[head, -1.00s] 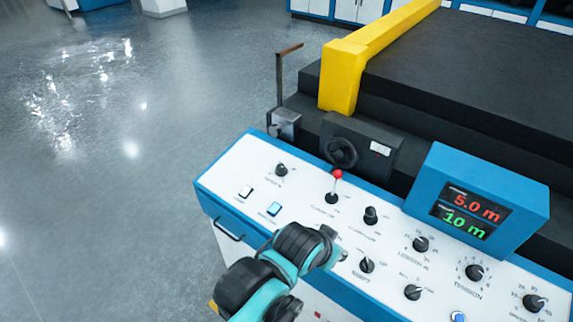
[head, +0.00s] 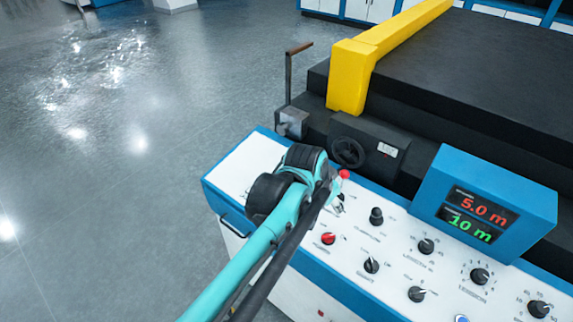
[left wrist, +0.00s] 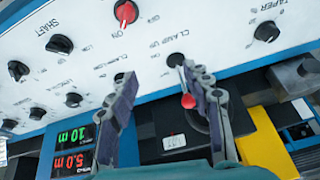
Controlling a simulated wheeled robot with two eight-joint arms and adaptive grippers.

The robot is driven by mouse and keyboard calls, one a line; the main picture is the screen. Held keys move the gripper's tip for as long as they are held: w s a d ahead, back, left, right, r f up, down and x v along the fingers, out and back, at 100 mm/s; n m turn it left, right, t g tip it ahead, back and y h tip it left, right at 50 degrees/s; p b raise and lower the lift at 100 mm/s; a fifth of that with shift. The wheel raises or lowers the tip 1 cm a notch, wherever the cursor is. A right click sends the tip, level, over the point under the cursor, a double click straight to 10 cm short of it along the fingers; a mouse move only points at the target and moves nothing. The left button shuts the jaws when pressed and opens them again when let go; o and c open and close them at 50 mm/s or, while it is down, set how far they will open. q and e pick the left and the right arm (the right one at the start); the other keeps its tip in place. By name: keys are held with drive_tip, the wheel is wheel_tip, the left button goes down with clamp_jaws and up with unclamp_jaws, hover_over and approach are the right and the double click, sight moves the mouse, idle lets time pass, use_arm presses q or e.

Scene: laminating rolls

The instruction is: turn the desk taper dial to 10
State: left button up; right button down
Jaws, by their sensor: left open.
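The taper dial (left wrist: 266,31) is a black knob with a white pointer mark, at the top right of the left wrist view under the word TAPER. The scale values around it are too small or cut off to read. In the head view my left arm covers that part of the panel. My left gripper (left wrist: 157,74) is open and empty, fingers spread over the white panel, to the left of the taper dial in the wrist view. One finger overlaps the red-tipped clamp lever (left wrist: 187,101); contact cannot be told. My right gripper is not in view.
A red knob (head: 328,239) and several black knobs, including the shaft knob (left wrist: 59,43), stand on the white panel. A blue display (head: 480,214) reads 5.0 m and 10 m. Behind are a black handwheel (head: 348,152) and a yellow guard (head: 347,80).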

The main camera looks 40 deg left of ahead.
use_arm(q)
drive_tip(key=w+a+f+m+g+h, duration=0.1)
drive_tip(key=w+a, duration=0.2)
drive_tip(key=a, duration=0.9)
drive_tip(key=w+a+f+m, duration=0.1)
drive_tip(key=w+a, duration=0.3)
drive_tip(key=a, duration=0.7)
drive_tip(key=x, duration=0.2)
drive_tip(key=b+x, duration=0.1)
drive_tip(key=x, duration=0.2)
drive_tip(key=b+x, duration=0.1)
drive_tip(key=x, duration=0.1)
drive_tip(key=shift+s+a+f, duration=0.15)
drive_tip(key=shift+f, duration=0.3)
clamp_jaws()
